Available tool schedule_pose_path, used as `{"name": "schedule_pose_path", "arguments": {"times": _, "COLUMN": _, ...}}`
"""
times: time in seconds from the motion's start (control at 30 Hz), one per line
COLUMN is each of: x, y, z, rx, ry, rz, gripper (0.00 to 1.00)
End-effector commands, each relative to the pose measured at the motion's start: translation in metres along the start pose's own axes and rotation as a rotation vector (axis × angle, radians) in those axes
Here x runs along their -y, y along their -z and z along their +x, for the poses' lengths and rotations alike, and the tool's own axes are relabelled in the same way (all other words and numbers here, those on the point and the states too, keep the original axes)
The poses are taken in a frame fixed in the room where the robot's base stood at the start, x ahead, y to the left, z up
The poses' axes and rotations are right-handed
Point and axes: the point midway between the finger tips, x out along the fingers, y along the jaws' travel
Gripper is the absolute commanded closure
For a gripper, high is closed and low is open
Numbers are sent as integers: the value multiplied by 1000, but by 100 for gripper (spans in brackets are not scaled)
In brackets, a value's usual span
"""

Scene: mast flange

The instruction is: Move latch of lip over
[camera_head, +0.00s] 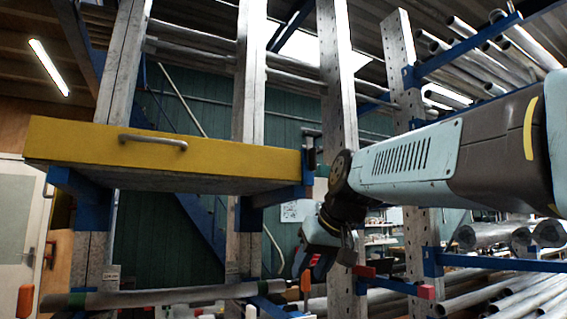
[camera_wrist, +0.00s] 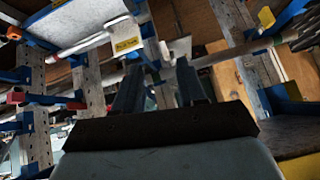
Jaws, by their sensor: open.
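A yellow lip (camera_head: 170,158) with a grey bar handle (camera_head: 153,141) fronts a shelf at the left of the head view. A small dark piece (camera_head: 309,159) stands at the lip's right end; it may be the latch, but its shape is too small to tell. My gripper (camera_head: 311,268) hangs below and just right of that end, pointing down, apart from the lip. In the wrist view its two dark fingers (camera_wrist: 158,88) are spread with nothing between them. A yellow surface (camera_wrist: 300,168), likely part of the lip, shows at the lower right corner there.
Grey perforated posts (camera_head: 338,110) with blue brackets (camera_head: 433,262) stand behind and beside my arm. Metal pipes (camera_head: 480,50) lie on rack arms at the right. A long grey tube (camera_head: 165,295) runs below the shelf. The space directly under the lip looks open.

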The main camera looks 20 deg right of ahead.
Motion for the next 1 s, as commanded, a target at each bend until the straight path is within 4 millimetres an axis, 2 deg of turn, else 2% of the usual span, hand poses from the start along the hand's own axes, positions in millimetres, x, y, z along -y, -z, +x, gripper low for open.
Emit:
{"name": "schedule_pose_path", "arguments": {"times": 0.03, "x": -8, "y": 29, "z": -16, "rx": -37, "ry": 5, "rz": 7, "gripper": 60}}
{"name": "schedule_pose_path", "arguments": {"times": 0.2, "x": -32, "y": 110, "z": -71, "rx": -160, "ry": 26, "rz": -3, "gripper": 60}}
{"name": "schedule_pose_path", "arguments": {"times": 0.4, "x": -60, "y": 190, "z": -142, "rx": -308, "ry": 21, "rz": -52, "gripper": 60}}
{"name": "schedule_pose_path", "arguments": {"times": 0.5, "x": -71, "y": 219, "z": -174, "rx": -372, "ry": 10, "rz": -86, "gripper": 60}}
{"name": "schedule_pose_path", "arguments": {"times": 0.6, "x": -78, "y": 240, "z": -198, "rx": -419, "ry": -2, "rz": -121, "gripper": 60}}
{"name": "schedule_pose_path", "arguments": {"times": 0.73, "x": -82, "y": 254, "z": -217, "rx": -455, "ry": -13, "rz": -150, "gripper": 60}}
{"name": "schedule_pose_path", "arguments": {"times": 0.87, "x": -82, "y": 259, "z": -220, "rx": -466, "ry": -15, "rz": -160, "gripper": 60}}
{"name": "schedule_pose_path", "arguments": {"times": 1.0, "x": -82, "y": 264, "z": -209, "rx": -465, "ry": -15, "rz": -160, "gripper": 60}}
